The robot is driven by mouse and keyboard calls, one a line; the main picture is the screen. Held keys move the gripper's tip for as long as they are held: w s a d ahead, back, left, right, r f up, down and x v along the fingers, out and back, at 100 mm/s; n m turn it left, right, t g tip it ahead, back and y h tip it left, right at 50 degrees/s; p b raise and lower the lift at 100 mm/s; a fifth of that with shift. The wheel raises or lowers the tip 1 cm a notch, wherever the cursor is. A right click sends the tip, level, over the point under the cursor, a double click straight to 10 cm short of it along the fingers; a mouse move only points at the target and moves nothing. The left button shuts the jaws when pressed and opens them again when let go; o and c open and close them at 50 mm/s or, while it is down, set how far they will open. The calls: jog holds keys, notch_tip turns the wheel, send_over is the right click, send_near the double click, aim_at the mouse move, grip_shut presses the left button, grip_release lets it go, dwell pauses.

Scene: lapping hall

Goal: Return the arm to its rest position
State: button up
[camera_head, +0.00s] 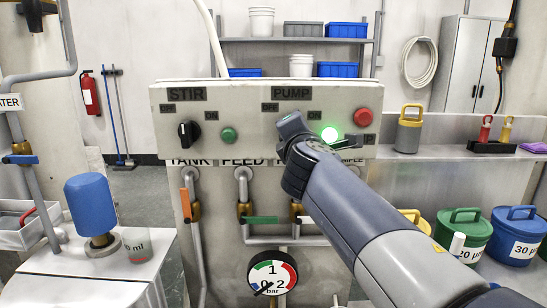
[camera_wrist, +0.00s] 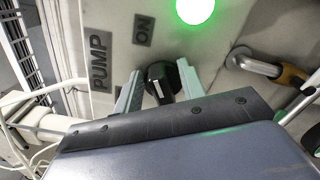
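My arm reaches from the lower right of the head view to the control panel (camera_head: 250,95). My gripper (camera_head: 290,122) is in front of its PUMP section, and its fingers are hard to make out there. In the wrist view my gripper (camera_wrist: 159,68) has two pale fingers spread apart, one on each side of a black knob (camera_wrist: 160,82). Gaps show beside the knob, so the fingers look open. Whether they touch it is unclear. The knob is hidden behind my arm in the head view. The green PUMP lamp (camera_head: 330,134) is lit bright.
The panel also has a black STIR knob (camera_head: 188,132), an unlit green lamp (camera_head: 229,135) and a red button (camera_head: 362,118). Below are pipes with coloured valve handles and a pressure gauge (camera_head: 272,276). A blue bottle (camera_head: 91,205) stands left; lidded tubs (camera_head: 463,232) stand right.

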jog(key=s, duration=1.1)
jog(key=w, duration=1.1)
jog(key=shift+w+r+n+p, duration=0.15)
jog(key=shift+r+n+p, duration=0.2)
jog(key=shift+p, duration=0.3)
jog(key=shift+a+n+p, duration=0.1)
jog(key=shift+n+p, duration=0.65)
jog(key=shift+n, duration=0.4)
jog(key=n+p, duration=0.2)
jog(key=shift+a+r+n, duration=0.1)
jog(key=shift+a+n, duration=0.05)
jog(key=shift+n, duration=0.25)
jog(key=shift+a+n+p, duration=0.1)
jog(key=shift+n+p, duration=0.3)
jog(key=shift+n, duration=0.4)
jog(key=shift+f, duration=0.2)
